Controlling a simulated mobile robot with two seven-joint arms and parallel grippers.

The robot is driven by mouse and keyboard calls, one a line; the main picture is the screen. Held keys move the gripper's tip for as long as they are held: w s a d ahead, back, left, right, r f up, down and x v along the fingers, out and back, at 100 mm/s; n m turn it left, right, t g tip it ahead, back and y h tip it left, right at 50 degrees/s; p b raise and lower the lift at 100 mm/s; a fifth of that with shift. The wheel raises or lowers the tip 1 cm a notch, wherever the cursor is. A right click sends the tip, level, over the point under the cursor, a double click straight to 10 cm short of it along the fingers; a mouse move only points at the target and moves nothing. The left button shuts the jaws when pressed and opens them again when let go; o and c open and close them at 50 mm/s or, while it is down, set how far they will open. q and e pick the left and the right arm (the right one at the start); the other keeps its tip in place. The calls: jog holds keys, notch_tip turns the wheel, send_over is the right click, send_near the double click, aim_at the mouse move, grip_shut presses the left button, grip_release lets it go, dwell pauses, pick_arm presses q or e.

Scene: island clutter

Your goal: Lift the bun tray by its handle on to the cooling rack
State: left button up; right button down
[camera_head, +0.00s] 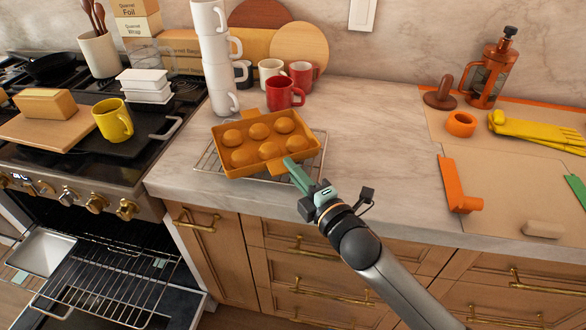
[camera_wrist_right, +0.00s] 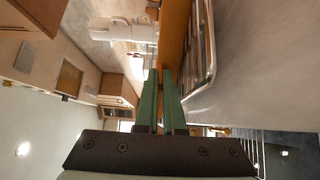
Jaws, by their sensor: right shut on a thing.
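The orange bun tray (camera_head: 290,157) holds several round buns and is over the wire cooling rack (camera_head: 207,165) on the counter. The rack's edges show past the tray at left and right. I cannot tell for sure whether the tray rests on the wires or is just above them. My right gripper (camera_head: 289,165) is shut on the tray's near handle, which the fingers mostly hide. In the right wrist view the green fingers (camera_wrist_right: 165,78) meet at the orange tray wall (camera_wrist_right: 176,35), with the rack wires (camera_wrist_right: 208,45) close beside it. My left gripper is not in view.
White stacked mugs (camera_head: 220,75) stand tall just behind the tray, with a red mug (camera_head: 285,93) nearby. The stove (camera_head: 150,125) with a yellow mug (camera_head: 112,120) is at left, its oven open below. Clear counter (camera_head: 370,140) lies right of the tray.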

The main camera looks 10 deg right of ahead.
jog(key=shift+f, duration=0.3)
dwell(0.5)
jog(key=c, duration=0.9)
grip_release()
jog(key=shift+f, duration=0.1)
jog(key=shift+c, duration=0.2)
jog(key=shift+s+f, duration=0.1)
jog(key=shift+f, duration=0.1)
jog(key=b+v, duration=0.1)
jog(key=v, duration=1.1)
jog(key=shift+s+r, duration=0.15)
jog(key=shift+r, duration=0.1)
jog(key=shift+d, duration=0.15)
